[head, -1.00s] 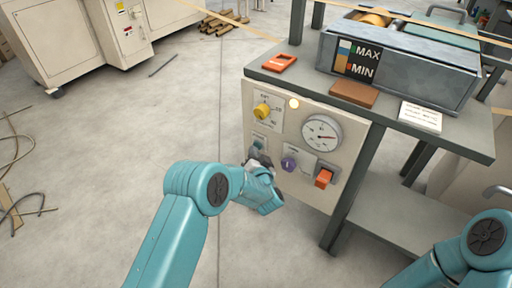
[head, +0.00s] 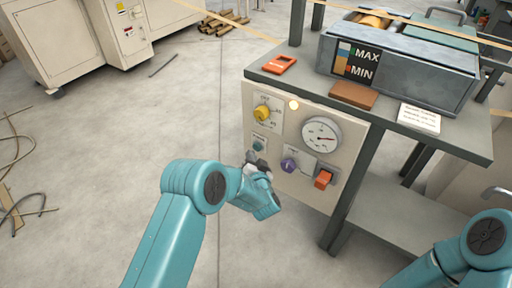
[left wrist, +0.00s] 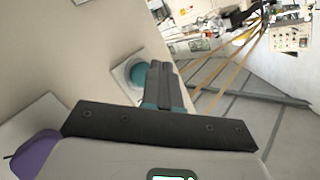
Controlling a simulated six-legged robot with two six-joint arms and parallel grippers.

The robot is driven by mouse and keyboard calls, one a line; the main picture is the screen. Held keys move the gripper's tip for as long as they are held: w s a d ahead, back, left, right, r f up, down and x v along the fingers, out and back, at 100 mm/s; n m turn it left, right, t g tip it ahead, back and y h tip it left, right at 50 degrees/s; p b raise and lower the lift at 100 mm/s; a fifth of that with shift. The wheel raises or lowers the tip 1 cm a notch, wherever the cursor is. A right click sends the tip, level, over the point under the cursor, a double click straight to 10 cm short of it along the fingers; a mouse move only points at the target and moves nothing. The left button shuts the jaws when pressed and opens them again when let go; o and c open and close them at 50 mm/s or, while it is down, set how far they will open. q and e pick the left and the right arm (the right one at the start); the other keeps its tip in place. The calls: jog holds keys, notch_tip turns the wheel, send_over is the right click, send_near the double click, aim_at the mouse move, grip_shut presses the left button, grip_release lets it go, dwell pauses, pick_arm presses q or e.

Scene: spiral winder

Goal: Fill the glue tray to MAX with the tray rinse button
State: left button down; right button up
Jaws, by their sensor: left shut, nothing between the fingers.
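The glue tray (head: 440,84) is a grey metal box on the bench top, with a MAX/MIN level gauge (head: 346,58) on its front. The exact glue level is too small to tell. A round teal button (head: 258,146) sits on the cream control panel (head: 285,185); its label is too small to read. It also shows in the left wrist view (left wrist: 127,73), partly behind the fingers. My left gripper (head: 255,157) is shut and empty, just below the teal button in the head view. My right gripper is out of view; only my right arm shows.
The panel also carries a yellow knob (head: 262,112), a lit lamp (head: 294,105), a dial gauge (head: 321,134), a purple knob (head: 289,166) and an orange switch (head: 323,179). An orange device (head: 280,64), brown block (head: 353,95) and white card (head: 419,118) lie on the bench.

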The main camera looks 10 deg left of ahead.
pick_arm(q)
jog(key=s, duration=0.1)
jog(key=s+a+p, duration=0.1)
jog(key=s, duration=0.2)
jog(key=shift+s+a+p, duration=0.3)
jog(key=shift+s+a, duration=0.05)
dwell(1.1)
